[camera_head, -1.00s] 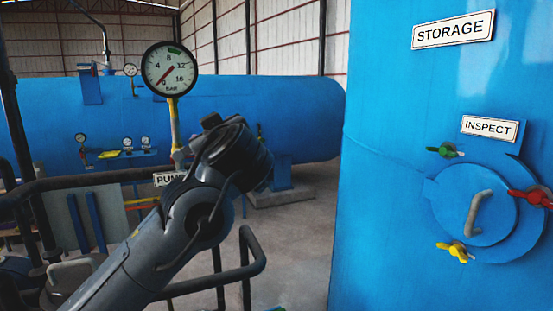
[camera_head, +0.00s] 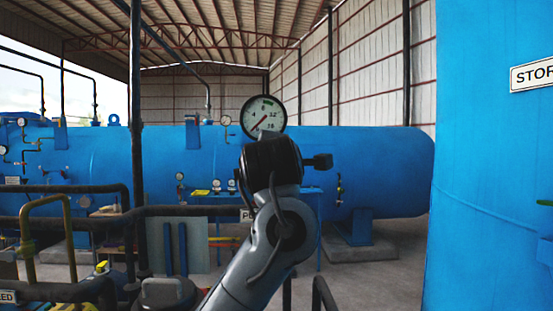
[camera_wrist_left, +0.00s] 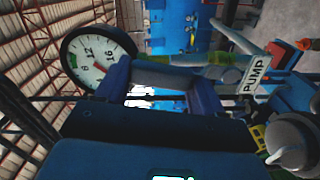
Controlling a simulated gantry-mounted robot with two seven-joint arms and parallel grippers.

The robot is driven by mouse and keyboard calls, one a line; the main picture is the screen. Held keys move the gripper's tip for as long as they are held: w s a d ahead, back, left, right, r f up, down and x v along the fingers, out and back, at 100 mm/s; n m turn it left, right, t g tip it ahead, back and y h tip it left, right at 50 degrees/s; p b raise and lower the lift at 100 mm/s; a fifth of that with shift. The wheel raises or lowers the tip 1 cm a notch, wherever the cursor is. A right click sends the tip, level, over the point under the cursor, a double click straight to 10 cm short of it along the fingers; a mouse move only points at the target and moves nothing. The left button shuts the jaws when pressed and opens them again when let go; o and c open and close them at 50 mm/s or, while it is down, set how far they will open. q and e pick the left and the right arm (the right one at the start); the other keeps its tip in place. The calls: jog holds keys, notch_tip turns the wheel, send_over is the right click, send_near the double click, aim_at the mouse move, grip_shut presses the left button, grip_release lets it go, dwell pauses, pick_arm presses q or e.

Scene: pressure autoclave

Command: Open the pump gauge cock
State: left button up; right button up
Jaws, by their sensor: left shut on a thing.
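The pump pressure gauge (camera_head: 264,114) has a white dial and black rim, its needle toward the low end at lower left. In the left wrist view the gauge (camera_wrist_left: 97,55) is at the left, sideways. The PUMP sign (camera_wrist_left: 256,76) is at the right, beside the yellowish pipe (camera_wrist_left: 218,66). My left gripper (camera_wrist_left: 163,84) is shut on a grey-blue bar (camera_wrist_left: 165,73) between gauge and sign, seemingly the gauge cock's handle. Its exact angle is unclear. In the head view my black wrist hides the fingers, the cock and most of the stem. My right gripper is not seen.
The blue storage tank (camera_head: 480,190) stands close at the right. A long blue horizontal vessel (camera_head: 380,170) lies behind. Dark pipes and rails (camera_head: 90,190) cross at left, and a dark rail (camera_head: 322,295) rises beside my forearm. Concrete floor shows between.

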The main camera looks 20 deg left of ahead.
pick_arm(q)
jog(key=shift+s+a+n, duration=0.3)
jog(key=shift+a+n, duration=0.55)
jog(key=shift+n, duration=0.35)
jog(key=shift+a, duration=0.1)
jog(key=o, duration=1.2)
jog(key=shift+c, duration=0.2)
jog(key=shift+s, duration=0.1)
jog(key=b+v, duration=0.7)
jog(key=v, duration=0.3)
jog(key=shift+s+b, duration=0.3)
jog(key=shift+s, duration=0.05)
